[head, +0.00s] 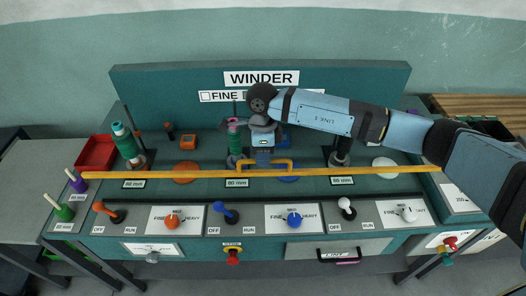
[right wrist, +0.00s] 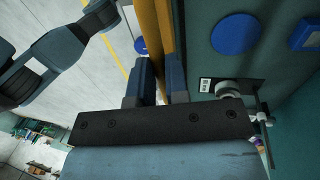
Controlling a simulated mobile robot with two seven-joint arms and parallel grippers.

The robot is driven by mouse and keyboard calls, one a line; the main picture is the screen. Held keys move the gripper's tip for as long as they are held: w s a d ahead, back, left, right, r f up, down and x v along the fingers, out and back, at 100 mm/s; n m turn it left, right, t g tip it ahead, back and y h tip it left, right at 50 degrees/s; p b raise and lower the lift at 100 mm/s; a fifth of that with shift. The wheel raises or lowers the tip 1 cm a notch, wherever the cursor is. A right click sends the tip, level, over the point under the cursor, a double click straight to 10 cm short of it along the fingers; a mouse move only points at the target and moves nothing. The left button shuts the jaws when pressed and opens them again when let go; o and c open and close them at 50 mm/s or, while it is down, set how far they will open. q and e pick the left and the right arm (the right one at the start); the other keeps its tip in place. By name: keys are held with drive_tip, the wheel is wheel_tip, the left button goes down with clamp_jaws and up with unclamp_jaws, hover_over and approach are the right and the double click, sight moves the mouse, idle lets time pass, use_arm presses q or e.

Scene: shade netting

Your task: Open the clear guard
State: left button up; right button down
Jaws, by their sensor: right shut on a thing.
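The clear guard shows mainly by its long orange front bar (head: 370,171), which runs across the machine above the control row. Its see-through pane is hard to make out. A raised orange handle (head: 290,163) stands at the middle of the bar. My right gripper (head: 264,158) reaches down from behind and is shut on the handle. In the right wrist view, the orange handle or bar (right wrist: 152,25) passes between the two fingers of the gripper (right wrist: 155,85); I cannot tell which part it is. My left gripper is not in view.
In front are coloured levers and knobs, such as the blue knob (head: 294,219). A red tray (head: 95,153) lies at left. A drawer marked LINT (head: 338,255) is below.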

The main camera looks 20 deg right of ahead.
sight(263, 170)
wheel_tip(263, 170, down, 5)
drive_tip(key=b, duration=0.2)
drive_tip(key=shift+f+b, duration=0.2)
drive_tip(key=shift+b, duration=0.15)
wheel_tip(263, 170, down, 2)
drive_tip(key=shift+f+b, duration=0.25)
drive_tip(key=shift+b, duration=0.65)
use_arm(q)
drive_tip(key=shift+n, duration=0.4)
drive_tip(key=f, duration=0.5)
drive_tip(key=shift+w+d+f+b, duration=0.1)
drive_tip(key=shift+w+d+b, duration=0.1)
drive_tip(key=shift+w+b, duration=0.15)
use_arm(e)
drive_tip(key=shift+f, duration=0.65)
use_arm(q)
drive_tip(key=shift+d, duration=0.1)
use_arm(e)
drive_tip(key=c, duration=1.1)
unclamp_jaws()
drive_tip(key=shift+r, duration=0.2)
